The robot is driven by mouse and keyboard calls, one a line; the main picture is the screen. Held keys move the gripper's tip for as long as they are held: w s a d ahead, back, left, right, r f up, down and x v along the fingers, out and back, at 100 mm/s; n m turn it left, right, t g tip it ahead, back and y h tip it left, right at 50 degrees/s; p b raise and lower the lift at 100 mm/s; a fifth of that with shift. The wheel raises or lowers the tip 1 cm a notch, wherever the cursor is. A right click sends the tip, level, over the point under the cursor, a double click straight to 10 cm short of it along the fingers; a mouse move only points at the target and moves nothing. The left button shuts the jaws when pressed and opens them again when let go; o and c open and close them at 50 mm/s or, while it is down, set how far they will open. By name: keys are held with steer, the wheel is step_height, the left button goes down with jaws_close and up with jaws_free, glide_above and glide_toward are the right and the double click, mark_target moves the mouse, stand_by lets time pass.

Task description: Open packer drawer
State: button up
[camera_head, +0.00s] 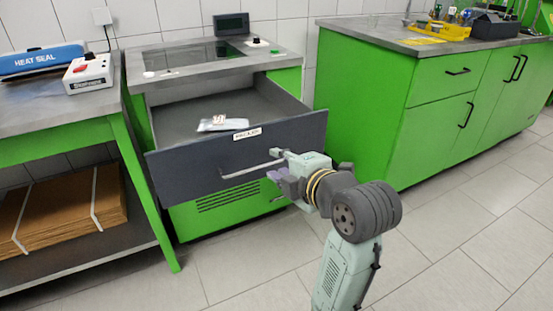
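The packer drawer (200,168) is a dark grey drawer with a white label on its front, in the green cabinet at the middle left. It is pulled well out, and its inside shows from above. A long light bar handle (250,169) crosses its front. My gripper (277,174) is at the right end of the handle, close to the drawer front. Its fingers are small and partly merge with the handle, so whether they touch or grip it is unclear. A small clear-and-white packet (223,124) lies inside the drawer.
A bench with a blue heat sealer (42,59) and a control box (88,73) stands at the left, with flat cardboard (60,215) beneath. A green cabinet (372,110) stands at the right. Tiled floor (450,225) is free at the lower right.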

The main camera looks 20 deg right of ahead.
steer(key=shift+s, duration=0.55)
stand_by(0.4)
